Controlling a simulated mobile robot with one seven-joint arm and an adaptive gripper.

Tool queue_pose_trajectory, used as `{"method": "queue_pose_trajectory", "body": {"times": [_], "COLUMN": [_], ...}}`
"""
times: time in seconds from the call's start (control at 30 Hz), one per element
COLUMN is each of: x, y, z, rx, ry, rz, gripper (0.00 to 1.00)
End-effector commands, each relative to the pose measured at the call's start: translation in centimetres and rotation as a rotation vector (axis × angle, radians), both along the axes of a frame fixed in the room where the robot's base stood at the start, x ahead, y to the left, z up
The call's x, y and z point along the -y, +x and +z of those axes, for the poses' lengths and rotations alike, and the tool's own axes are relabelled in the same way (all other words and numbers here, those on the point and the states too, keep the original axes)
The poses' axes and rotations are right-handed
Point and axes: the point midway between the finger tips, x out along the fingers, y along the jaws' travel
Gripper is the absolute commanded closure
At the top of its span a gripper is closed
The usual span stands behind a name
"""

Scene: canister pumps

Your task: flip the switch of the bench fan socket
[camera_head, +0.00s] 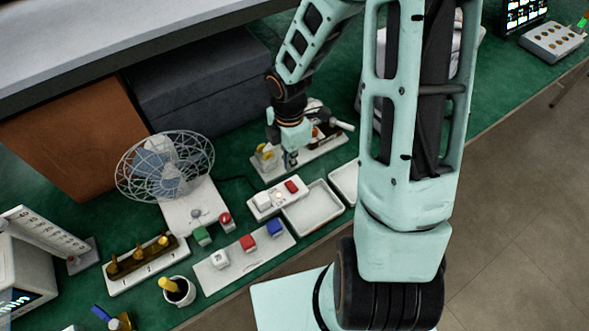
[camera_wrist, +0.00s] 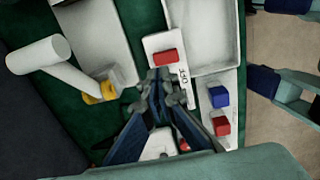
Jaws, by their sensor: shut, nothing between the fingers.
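The bench fan (camera_head: 165,168) has a round wire cage and a white base. Right of it is a white socket block (camera_head: 263,203) with a red switch (camera_head: 291,186) at its right end. In the wrist view the red switch (camera_wrist: 166,56) lies just above my fingertips, beside small dark lettering on the white block (camera_wrist: 152,43). My gripper (camera_head: 290,161) points down behind the block in the head view. In the wrist view my gripper (camera_wrist: 160,78) is shut and empty, its tips over the block. The fingers hide part of the block. I cannot tell whether they touch it.
Empty white trays (camera_head: 313,208) lie right of the block. A white panel (camera_head: 213,280) with coloured cubes is in front. A blue-grey box (camera_head: 205,85) stands at the back.

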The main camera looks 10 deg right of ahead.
Motion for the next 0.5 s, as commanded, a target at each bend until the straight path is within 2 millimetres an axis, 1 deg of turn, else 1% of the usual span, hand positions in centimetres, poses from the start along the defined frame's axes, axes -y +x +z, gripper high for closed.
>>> {"method": "queue_pose_trajectory", "body": {"times": [0.03, 0.2, 0.33, 0.5], "x": [0.0, -0.2, -0.2, -0.3], "y": [0.3, 0.6, 0.8, 0.8], "z": [1.4, 4.5, 5.8, 6.5], "rx": [0.004, 0.002, 0.0, -0.001], "ry": [-0.001, 0.0, -0.001, 0.001], "rz": [-0.001, 0.001, 0.001, 0.003], "gripper": [1.0, 1.0, 1.0, 1.0]}}
